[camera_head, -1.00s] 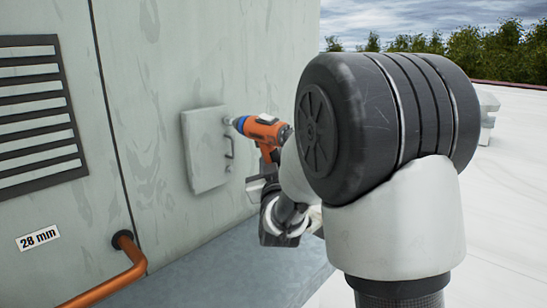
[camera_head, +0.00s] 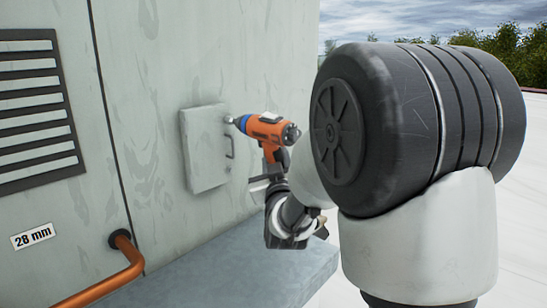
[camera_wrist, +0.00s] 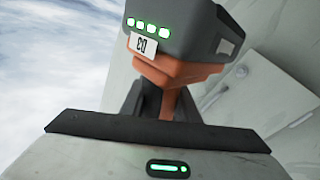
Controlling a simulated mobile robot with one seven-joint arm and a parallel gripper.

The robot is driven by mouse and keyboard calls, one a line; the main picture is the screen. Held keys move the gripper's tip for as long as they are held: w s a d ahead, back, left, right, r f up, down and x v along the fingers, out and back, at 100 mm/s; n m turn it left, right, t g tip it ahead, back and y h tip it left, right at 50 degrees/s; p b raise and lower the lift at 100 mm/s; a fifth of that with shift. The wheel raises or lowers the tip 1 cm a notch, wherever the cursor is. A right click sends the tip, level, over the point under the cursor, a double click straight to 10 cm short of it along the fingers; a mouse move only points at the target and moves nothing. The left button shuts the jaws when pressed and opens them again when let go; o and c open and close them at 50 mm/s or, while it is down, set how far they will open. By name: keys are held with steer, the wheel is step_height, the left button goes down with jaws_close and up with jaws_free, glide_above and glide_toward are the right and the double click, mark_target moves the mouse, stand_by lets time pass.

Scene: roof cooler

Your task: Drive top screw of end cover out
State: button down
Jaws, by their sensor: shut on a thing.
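The end cover (camera_head: 201,150) is a pale grey square plate with a handle on the grey wall. Part of it also shows in the wrist view (camera_wrist: 232,92). My gripper (camera_head: 276,180) is shut on an orange power screwdriver (camera_head: 268,128) with a blue collar. Its nose points left at the cover's upper right corner. I cannot tell whether the bit touches the screw. The top screw itself is hidden or too small to make out. In the wrist view, the tool's dark battery (camera_wrist: 180,28) with green lights and its orange grip (camera_wrist: 170,70) rise above my gripper (camera_wrist: 158,112).
A copper pipe (camera_head: 108,285) bends out below. A grey ledge (camera_head: 235,275) runs under the cover. Open white roof (camera_head: 512,200) lies to the right.

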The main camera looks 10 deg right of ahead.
steer(key=shift+s+d+r+b, duration=0.1)
steer(key=shift+s+d+b, duration=0.45)
steer(key=shift+s+d, duration=0.45)
steer(key=shift+s+d+r+b, duration=0.1)
steer(key=shift+s+d+b, duration=0.5)
steer(key=shift+s, duration=0.55)
steer(key=shift+f, duration=0.1)
